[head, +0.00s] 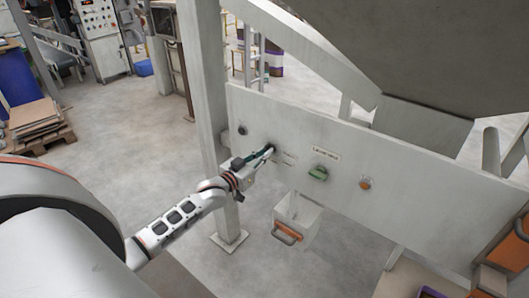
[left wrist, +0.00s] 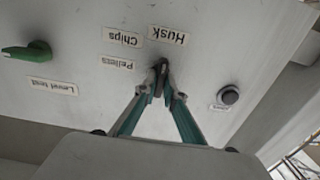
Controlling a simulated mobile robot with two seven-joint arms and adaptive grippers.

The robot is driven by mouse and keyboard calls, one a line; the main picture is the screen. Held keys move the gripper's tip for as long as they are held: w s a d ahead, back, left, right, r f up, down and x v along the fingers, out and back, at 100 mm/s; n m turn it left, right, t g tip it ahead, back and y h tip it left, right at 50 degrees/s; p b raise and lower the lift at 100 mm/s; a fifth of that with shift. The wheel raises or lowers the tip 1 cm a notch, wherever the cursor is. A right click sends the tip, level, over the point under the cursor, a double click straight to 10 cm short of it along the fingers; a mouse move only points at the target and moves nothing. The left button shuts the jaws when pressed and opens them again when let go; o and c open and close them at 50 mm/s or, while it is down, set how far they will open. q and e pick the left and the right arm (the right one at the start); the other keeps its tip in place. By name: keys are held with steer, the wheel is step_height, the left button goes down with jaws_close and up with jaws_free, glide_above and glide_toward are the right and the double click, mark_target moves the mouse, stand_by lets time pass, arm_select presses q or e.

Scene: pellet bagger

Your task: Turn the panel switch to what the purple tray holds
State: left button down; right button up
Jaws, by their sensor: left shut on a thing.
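The panel switch is a small dark knob (left wrist: 160,72) on the pale panel (head: 420,200). In the left wrist view, which is upside down, labels for Husk (left wrist: 168,36), Chips (left wrist: 122,38) and Pellets (left wrist: 117,63) sit around it. My left gripper (head: 268,150) is shut on the knob, its fingertips (left wrist: 161,85) hiding part of it. I cannot tell which label it points to. A purple tray (head: 431,293) shows only as an edge at the bottom of the head view; its contents are not clear. My right gripper is not in view.
A green handle (head: 318,173) and an orange button (head: 365,183) are right of the switch on the panel; a dark button (head: 242,130) is left. A white bin with an orange handle (head: 287,233) is below. A pale post (head: 208,80) stands close left.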

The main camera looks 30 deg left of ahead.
arm_select(q)
steer(key=shift+f, duration=0.1)
stand_by(0.3)
steer(key=c, duration=2.1)
jaws_free()
steer(key=shift+c, duration=0.2)
steer(key=shift+s, duration=0.15)
steer(key=s, duration=1.1)
steer(key=shift+s+a, duration=0.4)
steer(key=shift+a, duration=0.05)
steer(key=s+d+f+m+g, duration=0.3)
steer(key=s+d+f+g, duration=0.4)
steer(key=s+d+f, duration=1.4)
step_height(320, 180, down, 3)
steer(key=shift+s+d+r+g+h, duration=0.15)
steer(key=shift+s+d+g+h, duration=0.2)
steer(key=shift+d+h, duration=0.1)
